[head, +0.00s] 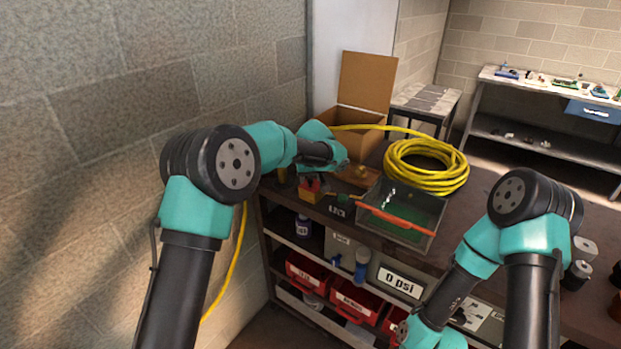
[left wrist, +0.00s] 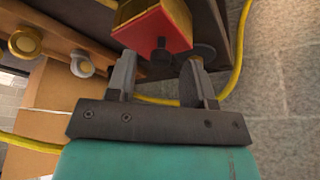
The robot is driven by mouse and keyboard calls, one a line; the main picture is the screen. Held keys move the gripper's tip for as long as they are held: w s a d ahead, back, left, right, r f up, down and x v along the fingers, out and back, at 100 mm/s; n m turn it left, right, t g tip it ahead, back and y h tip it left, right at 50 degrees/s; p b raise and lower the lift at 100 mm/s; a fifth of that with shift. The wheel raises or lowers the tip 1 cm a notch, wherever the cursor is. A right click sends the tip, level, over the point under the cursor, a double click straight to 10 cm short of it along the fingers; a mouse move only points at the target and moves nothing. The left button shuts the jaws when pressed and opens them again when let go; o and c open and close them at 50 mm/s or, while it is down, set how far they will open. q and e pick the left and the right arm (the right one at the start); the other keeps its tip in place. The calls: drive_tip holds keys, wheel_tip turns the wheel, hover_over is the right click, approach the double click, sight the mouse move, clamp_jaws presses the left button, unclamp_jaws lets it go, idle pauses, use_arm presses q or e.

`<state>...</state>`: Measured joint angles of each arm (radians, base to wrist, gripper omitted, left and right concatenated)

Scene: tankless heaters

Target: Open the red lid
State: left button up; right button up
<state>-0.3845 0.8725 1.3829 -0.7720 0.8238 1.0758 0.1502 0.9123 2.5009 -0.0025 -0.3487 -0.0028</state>
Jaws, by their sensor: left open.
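A small yellow box (head: 306,194) with a red lid (head: 311,184) stands near the left end of the dark workbench. In the left wrist view the red lid (left wrist: 168,27) is at the top, with a dark knob (left wrist: 160,50) on it and some yellow (left wrist: 127,11) beside it. My left gripper (head: 318,170) is just above the box in the head view. In the left wrist view my left gripper (left wrist: 158,75) is open, its two fingers to either side of the dark knob. Contact cannot be told.
An open cardboard box (head: 352,135) stands behind the left gripper. A coiled yellow hose (head: 427,181) and a clear-sided bin with an orange edge (head: 432,212) lie to the right. Red drawers (head: 354,300) sit on the shelf below. The wall is close on the left.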

use_arm(q)
drive_tip(key=shift+w+f, duration=0.2)
drive_tip(key=shift+f, duration=0.3)
clamp_jaws()
